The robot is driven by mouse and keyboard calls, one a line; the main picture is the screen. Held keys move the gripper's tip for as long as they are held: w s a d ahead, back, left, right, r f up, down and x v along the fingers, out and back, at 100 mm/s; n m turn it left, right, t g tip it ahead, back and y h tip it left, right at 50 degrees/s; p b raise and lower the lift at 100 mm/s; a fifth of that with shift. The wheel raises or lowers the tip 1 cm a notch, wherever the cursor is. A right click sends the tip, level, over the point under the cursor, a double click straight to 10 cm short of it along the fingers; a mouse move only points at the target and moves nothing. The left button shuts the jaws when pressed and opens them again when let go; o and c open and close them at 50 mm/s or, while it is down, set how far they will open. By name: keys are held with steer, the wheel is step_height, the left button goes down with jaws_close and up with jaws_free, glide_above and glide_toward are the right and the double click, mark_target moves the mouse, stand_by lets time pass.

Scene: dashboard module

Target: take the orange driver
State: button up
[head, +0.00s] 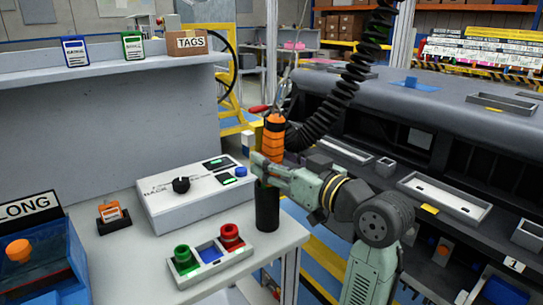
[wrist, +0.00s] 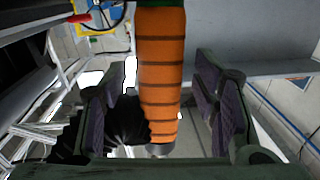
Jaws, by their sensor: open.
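The orange driver (head: 272,140) has a ribbed orange body and stands upright above a black cylinder (head: 267,208) at the right corner of the bench. A black coiled cord (head: 345,85) runs close by it. My gripper (head: 262,168) is at the driver's lower part and hides where it meets the cylinder. In the wrist view the driver (wrist: 162,75) stands between my two open fingers (wrist: 160,95), with a visible gap on each side.
A white control box (head: 190,195) and a panel with green and red buttons (head: 210,252) lie left of the cylinder. A blue bin (head: 35,265) marked LONG stands at far left. The dark dashboard (head: 440,95) with trays fills the right.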

steer(key=shift+w+a, duration=0.45)
steer(key=shift+w, duration=0.05)
steer(key=shift+c, duration=0.5)
jaws_close()
